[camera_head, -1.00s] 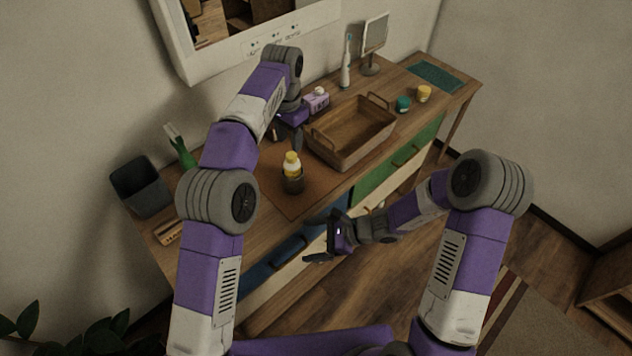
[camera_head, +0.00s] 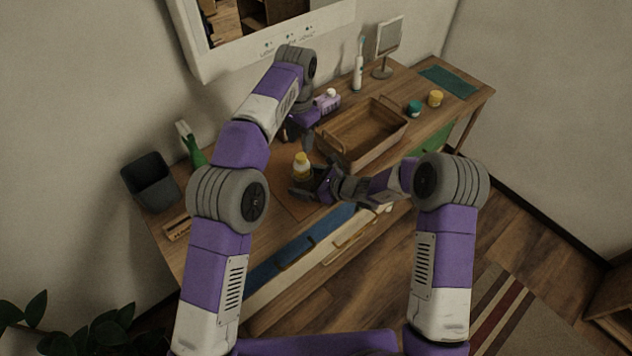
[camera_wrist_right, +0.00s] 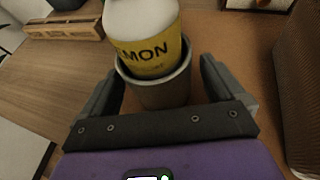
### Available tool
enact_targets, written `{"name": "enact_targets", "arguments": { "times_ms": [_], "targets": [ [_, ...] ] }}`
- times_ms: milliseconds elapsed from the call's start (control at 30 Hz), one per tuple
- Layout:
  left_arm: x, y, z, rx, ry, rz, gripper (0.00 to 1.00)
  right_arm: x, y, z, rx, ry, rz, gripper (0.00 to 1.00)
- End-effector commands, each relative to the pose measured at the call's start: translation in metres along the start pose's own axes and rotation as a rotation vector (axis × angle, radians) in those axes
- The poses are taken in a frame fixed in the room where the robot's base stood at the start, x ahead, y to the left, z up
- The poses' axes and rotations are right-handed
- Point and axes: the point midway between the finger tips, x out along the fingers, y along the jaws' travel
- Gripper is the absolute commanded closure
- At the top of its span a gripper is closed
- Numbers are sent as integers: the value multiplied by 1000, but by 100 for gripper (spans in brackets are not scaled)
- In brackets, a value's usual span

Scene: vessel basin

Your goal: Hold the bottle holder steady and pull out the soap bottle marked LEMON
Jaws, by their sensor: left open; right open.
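The soap bottle (camera_head: 302,167), yellow with a pale top, stands upright in a small grey-brown cup-like holder (camera_wrist_right: 162,90) on a brown mat. In the right wrist view its yellow label (camera_wrist_right: 150,52) shows "MON"; the rest of the word is out of sight. My right gripper (camera_head: 307,184) is open at the holder, with a finger on either side of it; I cannot tell whether they touch. My left gripper (camera_head: 296,138) is open and empty behind the bottle, apart from it.
A wooden tray (camera_head: 378,153) with handles stands right of the bottle. A lilac bottle (camera_head: 328,99) is behind my left gripper. A dark bin (camera_head: 150,183) and green spray bottle (camera_head: 192,148) are at left. Small teal (camera_head: 414,108) and yellow (camera_head: 435,98) jars stand at right.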

Motion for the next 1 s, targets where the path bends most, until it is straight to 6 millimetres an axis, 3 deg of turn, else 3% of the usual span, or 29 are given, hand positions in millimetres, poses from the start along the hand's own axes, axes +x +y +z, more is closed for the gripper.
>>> {"name": "enact_targets", "arguments": {
  "times_ms": [367,767,1000],
  "targets": [
    [0,0,0,0,0,0,57,8,0,0,0,0,0,4],
    [0,0,0,0,0,0,57,8,0,0,0,0,0,62],
    [0,0,0,0,0,0,56,8,0,0,0,0,0,62]
  ]
}}
